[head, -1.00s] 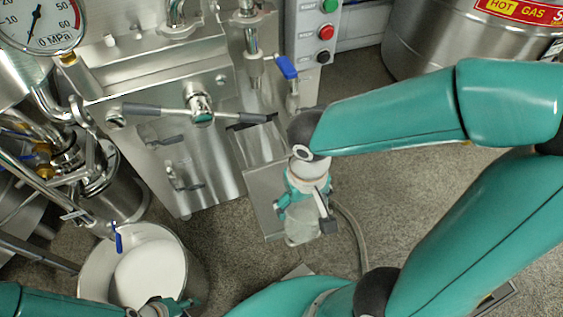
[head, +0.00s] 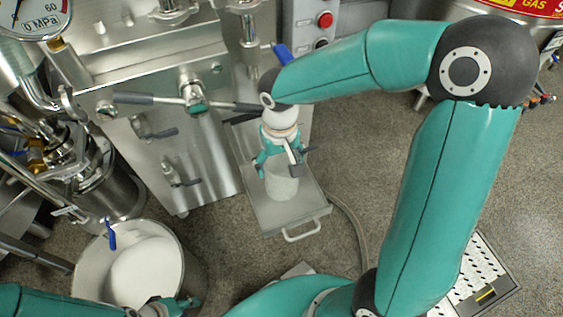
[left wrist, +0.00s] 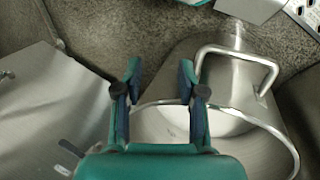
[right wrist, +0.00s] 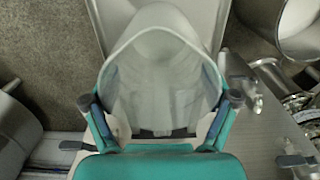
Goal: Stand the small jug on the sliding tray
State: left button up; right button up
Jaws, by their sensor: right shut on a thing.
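The small jug (head: 281,183) is a pale, translucent vessel. My right gripper (head: 277,165) is shut on it, and in the right wrist view the jug (right wrist: 165,75) fills the space between the fingers (right wrist: 163,112). The sliding tray (head: 300,212) is a steel tray with a front handle, pulled out from the machine. The jug is over the tray in the head view; whether its base touches the tray cannot be told. My left gripper (left wrist: 160,85) is open and empty, near the rim of a steel pot; in the head view it shows at the bottom edge (head: 175,303).
A steel pot (head: 187,262) with white contents stands at the lower left. The machine front with its lever handle (head: 195,103) rises behind the tray. A hose (head: 352,225) lies on the floor right of the tray.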

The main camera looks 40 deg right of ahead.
jog(key=shift+f, duration=0.1)
jog(key=o, duration=1)
jog(key=shift+r, duration=0.3)
notch_tip(320, 180, up, 12)
jog(key=p, duration=0.4)
jog(key=shift+f, duration=0.1)
